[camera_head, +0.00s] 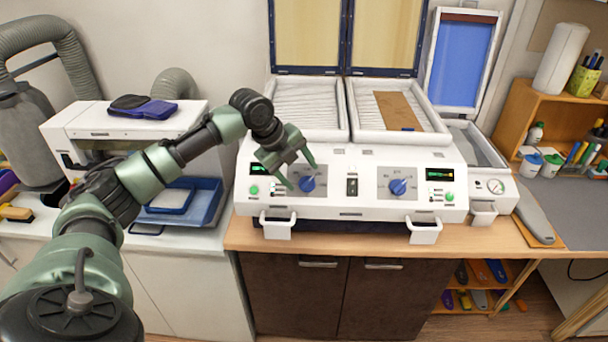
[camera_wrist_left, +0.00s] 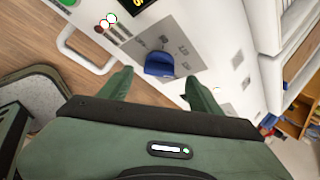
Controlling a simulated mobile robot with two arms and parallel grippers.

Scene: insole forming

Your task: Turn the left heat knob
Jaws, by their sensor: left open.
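The left heat knob (camera_head: 307,184) is a blue dial on a grey panel at the left of the white machine's front (camera_head: 352,208). It also shows in the left wrist view (camera_wrist_left: 159,64), ahead of the fingers and between their lines. My left gripper (camera_head: 301,176) is open and close in front of this knob. In the left wrist view my left gripper (camera_wrist_left: 160,84) has its two green fingers spread apart, with nothing between the tips. I cannot tell whether a fingertip touches the panel. A second blue knob (camera_head: 397,187) sits on the right panel. My right gripper is not in view.
A black switch (camera_head: 352,186) sits between the knobs. White handles (camera_head: 276,226) (camera_head: 424,231) stick out below the panels. Two raised lids (camera_head: 348,36) stand open behind. A blue tray (camera_head: 202,206) lies on the left counter under my left arm.

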